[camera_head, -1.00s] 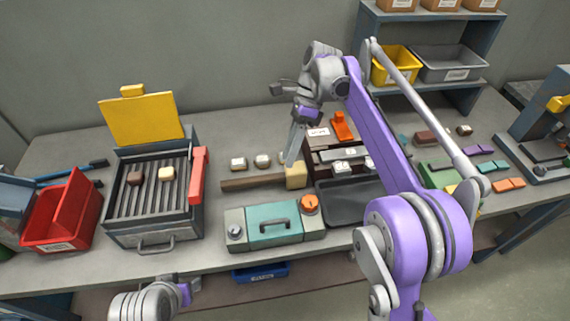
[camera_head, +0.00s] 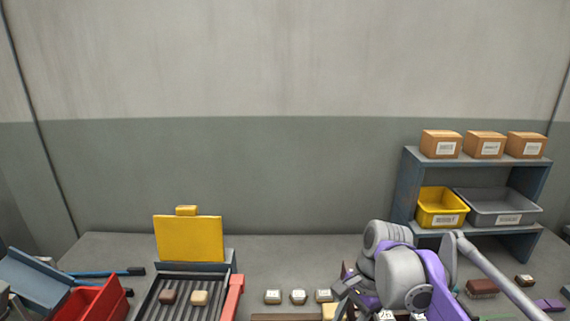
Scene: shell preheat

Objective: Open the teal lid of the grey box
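The grey box with the teal lid is not in view now; it lies below the bottom edge of the picture. My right arm comes in at the lower right, and its gripper (camera_head: 350,292) is over the bench, partly hidden by the arm and close to the bottom edge. Its fingers are too small and covered to tell whether they are open or shut. My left gripper is not in view.
A grill-like box with a raised yellow lid (camera_head: 189,239) stands at left, with two small blocks on its bars. A red bin (camera_head: 98,300) is beside it. A shelf (camera_head: 407,190) with a yellow bin (camera_head: 441,207), grey bin (camera_head: 497,206) and cartons stands at right.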

